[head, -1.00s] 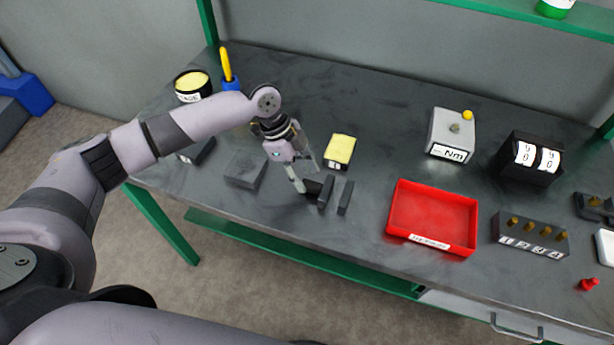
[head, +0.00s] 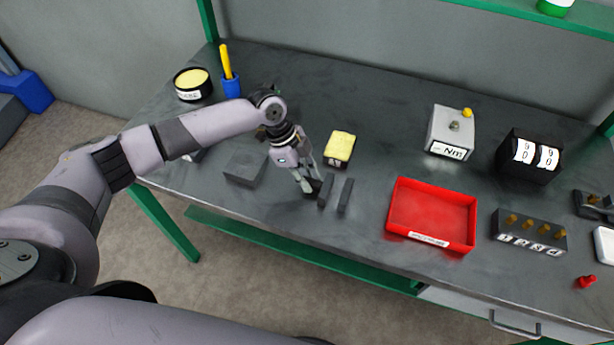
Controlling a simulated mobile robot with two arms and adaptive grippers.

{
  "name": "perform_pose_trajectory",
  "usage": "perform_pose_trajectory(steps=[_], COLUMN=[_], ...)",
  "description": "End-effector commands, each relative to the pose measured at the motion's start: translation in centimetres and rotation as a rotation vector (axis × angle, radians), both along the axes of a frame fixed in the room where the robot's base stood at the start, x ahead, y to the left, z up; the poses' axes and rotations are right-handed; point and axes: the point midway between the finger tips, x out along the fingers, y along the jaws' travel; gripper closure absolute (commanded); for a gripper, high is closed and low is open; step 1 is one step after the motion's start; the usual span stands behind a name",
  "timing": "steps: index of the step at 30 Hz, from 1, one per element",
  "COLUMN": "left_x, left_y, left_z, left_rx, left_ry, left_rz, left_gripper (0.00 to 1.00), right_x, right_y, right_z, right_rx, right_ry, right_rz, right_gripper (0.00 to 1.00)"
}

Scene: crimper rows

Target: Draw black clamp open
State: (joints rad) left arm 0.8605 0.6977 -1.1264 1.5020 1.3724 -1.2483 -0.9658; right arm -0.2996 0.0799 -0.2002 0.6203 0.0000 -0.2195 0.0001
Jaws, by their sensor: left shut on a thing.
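The black clamp (head: 326,191) stands near the front edge of the table in the head view. It shows two upright dark jaw plates, the second plate (head: 345,196) a small gap to the right of the first. My left gripper (head: 310,187) reaches down at the left side of the clamp. It is shut on a dark part of the clamp just left of the first plate. The fingers hide most of that part. My right gripper is not in view.
A dark grey block (head: 245,167) lies left of the gripper and a yellow-topped pad (head: 340,148) lies behind the clamp. A red tray (head: 474,228) sits to the right. A grey box with a knob (head: 450,130) stands farther back. The table's back middle is clear.

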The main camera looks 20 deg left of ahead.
Motion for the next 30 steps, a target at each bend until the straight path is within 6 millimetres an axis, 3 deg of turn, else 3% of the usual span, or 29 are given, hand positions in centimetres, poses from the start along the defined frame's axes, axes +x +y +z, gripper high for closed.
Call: perform_pose_trajectory(steps=[5, 20, 23, 30], left_x=[0.0, 0.0, 0.1, 0.3], left_y=[0.0, 0.1, 1.4, 6.2], left_z=[0.0, 0.1, 0.0, 0.0], left_rx=[0.000, 0.000, 0.002, 0.007], left_ry=[-0.001, -0.001, 0.001, 0.000], left_rz=[0.000, 0.001, 0.004, 0.006], left_gripper=[1.00, 1.00, 1.00, 1.00], right_x=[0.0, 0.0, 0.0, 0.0], right_y=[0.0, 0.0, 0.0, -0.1], right_z=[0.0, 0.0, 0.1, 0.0], right_rx=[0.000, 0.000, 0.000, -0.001], right_ry=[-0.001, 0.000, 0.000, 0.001], right_rz=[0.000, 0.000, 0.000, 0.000], right_gripper=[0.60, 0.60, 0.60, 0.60])
